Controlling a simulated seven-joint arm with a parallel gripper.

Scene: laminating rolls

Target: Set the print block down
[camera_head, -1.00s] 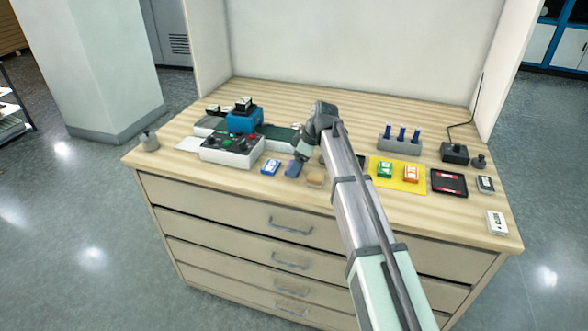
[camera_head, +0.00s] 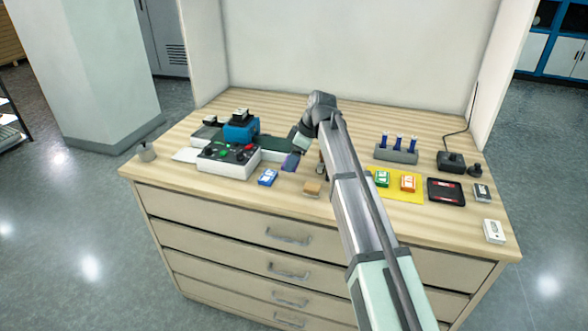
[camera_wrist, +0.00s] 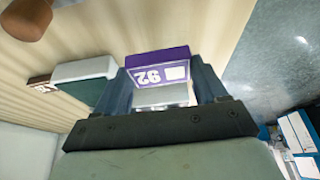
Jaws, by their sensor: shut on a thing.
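The print block (camera_wrist: 158,64) is purple with white digits and a small white panel, and fills the gap between my fingers in the wrist view. My gripper (camera_wrist: 162,88) is shut on it. In the head view the purple block (camera_head: 291,161) shows below my gripper, behind and right of a blue block (camera_head: 267,177). I cannot tell whether its underside touches anything. A green block (camera_head: 382,178) and an orange block (camera_head: 408,183) sit on a yellow mat (camera_head: 394,196) right of my arm.
A control box (camera_head: 228,160) with buttons and a blue machine (camera_head: 241,129) stand left of my gripper. A small wooden block (camera_head: 313,188) lies near the front edge. A rack (camera_head: 396,154) with blue-topped pieces and a black tray (camera_head: 446,192) are at right.

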